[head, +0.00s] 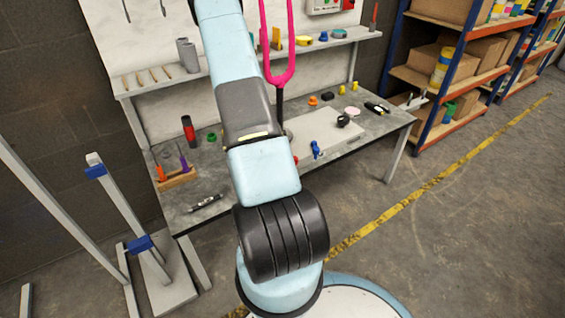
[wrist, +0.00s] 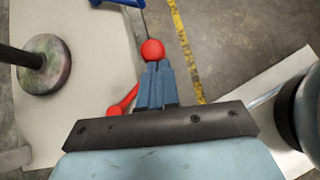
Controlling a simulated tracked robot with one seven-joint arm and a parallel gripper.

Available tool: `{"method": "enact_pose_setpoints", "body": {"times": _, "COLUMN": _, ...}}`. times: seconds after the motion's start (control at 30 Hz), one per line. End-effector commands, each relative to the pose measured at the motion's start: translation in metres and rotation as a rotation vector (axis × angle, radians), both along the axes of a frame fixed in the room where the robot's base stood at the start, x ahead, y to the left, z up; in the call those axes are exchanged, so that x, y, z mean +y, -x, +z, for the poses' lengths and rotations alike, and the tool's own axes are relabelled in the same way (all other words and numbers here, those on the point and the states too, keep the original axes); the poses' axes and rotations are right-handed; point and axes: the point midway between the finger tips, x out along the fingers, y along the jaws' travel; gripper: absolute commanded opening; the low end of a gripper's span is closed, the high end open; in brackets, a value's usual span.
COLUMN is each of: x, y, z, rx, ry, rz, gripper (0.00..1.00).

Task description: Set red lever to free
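The red lever shows in the wrist view as a round red knob (wrist: 152,50) and a red arm (wrist: 123,102) to the lower left. The stretch between them is hidden behind my fingers. My gripper (wrist: 156,66) has its two blue-grey fingers close together, with the tips at the near edge of the knob. The knob sticks out beyond the tips; I cannot tell whether they touch it. In the head view my arm hides the gripper, and a small red spot (head: 295,159) shows just beside the arm on the bench's pale plate (head: 333,133).
A pink fork (head: 289,45) stands upright behind my arm. The grey workbench (head: 385,122) carries small tools and a screwdriver rack (head: 176,180). A round mottled base with a dark post (wrist: 45,65) is left in the wrist view. A blue part (wrist: 115,3) lies beyond the knob. Floor on the right is clear.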

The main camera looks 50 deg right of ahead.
Motion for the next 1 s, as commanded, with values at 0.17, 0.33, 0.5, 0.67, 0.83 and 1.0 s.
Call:
{"method": "enact_pose_setpoints", "body": {"times": 0.17, "x": -0.002, "y": 0.002, "z": 0.0, "rx": 0.001, "ry": 0.001, "rz": -0.004, "gripper": 0.0}}
{"method": "enact_pose_setpoints", "body": {"times": 0.33, "x": -0.003, "y": 0.003, "z": 0.0, "rx": 0.001, "ry": 0.001, "rz": -0.005, "gripper": 0.0}}
{"method": "enact_pose_setpoints", "body": {"times": 0.5, "x": -0.003, "y": 0.003, "z": 0.0, "rx": 0.002, "ry": 0.001, "rz": -0.006, "gripper": 0.0}}
{"method": "enact_pose_setpoints", "body": {"times": 0.67, "x": 0.001, "y": 0.002, "z": 0.0, "rx": 0.003, "ry": 0.001, "rz": -0.005, "gripper": 0.0}}
{"method": "enact_pose_setpoints", "body": {"times": 0.83, "x": 0.022, "y": -0.001, "z": 0.001, "rx": 0.004, "ry": 0.0, "rz": -0.004, "gripper": 0.0}}
{"method": "enact_pose_setpoints", "body": {"times": 1.0, "x": 0.049, "y": -0.005, "z": 0.014, "rx": 0.0, "ry": 0.001, "rz": -0.004, "gripper": 0.0}}
